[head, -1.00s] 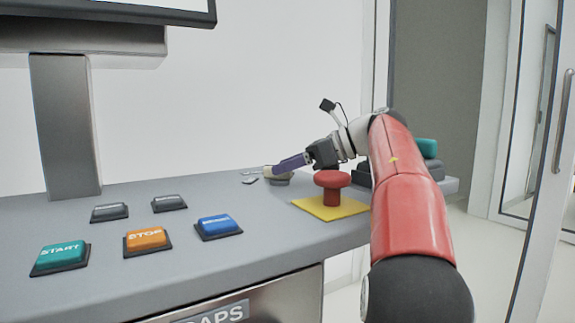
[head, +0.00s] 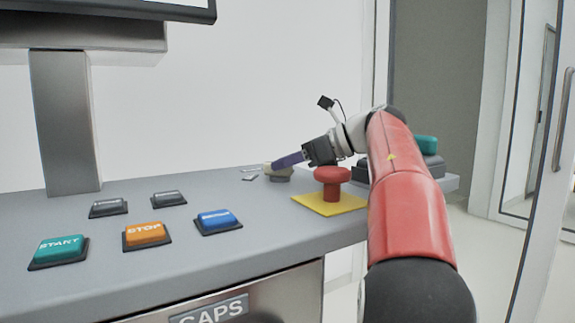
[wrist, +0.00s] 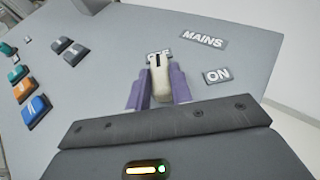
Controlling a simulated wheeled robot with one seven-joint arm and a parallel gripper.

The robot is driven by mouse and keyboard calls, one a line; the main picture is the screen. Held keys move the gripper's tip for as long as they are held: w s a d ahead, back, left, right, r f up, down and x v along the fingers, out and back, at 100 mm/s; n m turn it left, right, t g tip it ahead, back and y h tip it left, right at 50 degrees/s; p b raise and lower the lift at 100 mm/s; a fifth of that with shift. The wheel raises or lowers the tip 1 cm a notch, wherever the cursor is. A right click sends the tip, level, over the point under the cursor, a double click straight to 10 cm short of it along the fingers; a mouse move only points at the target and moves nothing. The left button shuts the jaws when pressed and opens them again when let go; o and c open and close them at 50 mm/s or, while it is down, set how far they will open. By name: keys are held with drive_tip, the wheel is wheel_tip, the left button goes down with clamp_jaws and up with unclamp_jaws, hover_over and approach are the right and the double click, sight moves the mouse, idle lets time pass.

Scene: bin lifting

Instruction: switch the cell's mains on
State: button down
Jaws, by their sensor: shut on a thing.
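The mains switch is a cream knob (wrist: 158,78) on the grey console, with its narrow end toward a partly covered label (wrist: 157,55) that seems to read OFF. The MAINS label (wrist: 203,37) is beyond it and the ON label (wrist: 217,76) is to its right. My gripper (wrist: 159,92) has its purple fingers on both sides of the knob, shut on it. In the head view my gripper (head: 276,164) reaches down to the knob (head: 280,174) at the console's back, and the fingers partly hide it.
A red mushroom button (head: 332,176) on a yellow plate (head: 338,207) stands close in front of my gripper. START (head: 60,249), STOP (head: 146,234), a blue button (head: 217,220) and two grey buttons sit to the left. A monitor post (head: 66,125) rises at the back left.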

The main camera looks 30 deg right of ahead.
drive_tip(key=m+t+h+b, duration=0.2)
drive_tip(key=shift+s+a+f+m, duration=0.1)
drive_tip(key=shift+s+a+m, duration=0.05)
drive_tip(key=shift+a+m, duration=0.15)
drive_tip(key=shift+m+t+h+b, duration=0.4)
drive_tip(key=shift+m+t+h, duration=0.2)
drive_tip(key=shift+m+h, duration=0.7)
drive_tip(key=shift+h, duration=0.3)
drive_tip(key=c, duration=1.2)
unclamp_jaws()
drive_tip(key=shift+c, duration=0.2)
